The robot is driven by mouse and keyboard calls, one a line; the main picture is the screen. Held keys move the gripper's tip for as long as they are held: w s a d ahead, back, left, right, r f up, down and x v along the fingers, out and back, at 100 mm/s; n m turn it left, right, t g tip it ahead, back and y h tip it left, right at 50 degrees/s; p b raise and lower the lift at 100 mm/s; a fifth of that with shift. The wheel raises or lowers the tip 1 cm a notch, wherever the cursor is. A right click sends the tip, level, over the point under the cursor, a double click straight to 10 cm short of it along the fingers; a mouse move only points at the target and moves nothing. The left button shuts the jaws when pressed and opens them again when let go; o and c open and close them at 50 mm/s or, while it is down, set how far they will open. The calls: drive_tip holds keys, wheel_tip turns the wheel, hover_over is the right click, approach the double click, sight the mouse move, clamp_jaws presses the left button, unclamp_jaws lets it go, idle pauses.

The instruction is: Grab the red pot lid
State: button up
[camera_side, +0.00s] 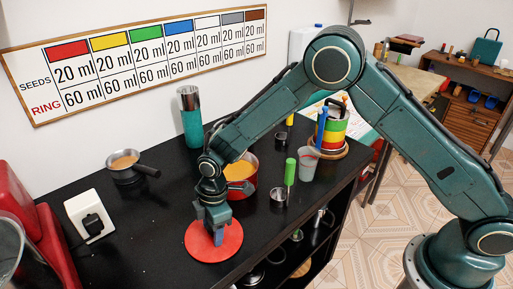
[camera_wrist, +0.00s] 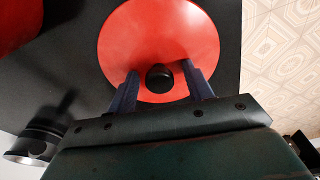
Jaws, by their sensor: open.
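The red pot lid (camera_side: 203,243) lies flat on the black counter. It also shows in the wrist view (camera_wrist: 159,35), with a round black knob (camera_wrist: 159,77) near its lower part. My gripper (camera_side: 216,236) is over the lid in the side view. In the wrist view my gripper (camera_wrist: 161,80) is open, with one finger on each side of the knob and a gap on both sides. The knob is hidden behind my gripper in the side view.
A red pot (camera_side: 242,178) with orange contents stands just behind my gripper. A small dark pan (camera_side: 126,167), a white socket box (camera_side: 90,215), a teal bottle (camera_side: 190,118) and cups (camera_side: 308,163) stand around. The counter's front edge is close to the lid.

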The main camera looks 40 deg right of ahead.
drive_tip(key=c, duration=1.1)
drive_tip(key=shift+r, duration=0.1)
wheel_tip(320, 180, up, 20)
drive_tip(key=shift+f, duration=0.1)
idle(0.7)
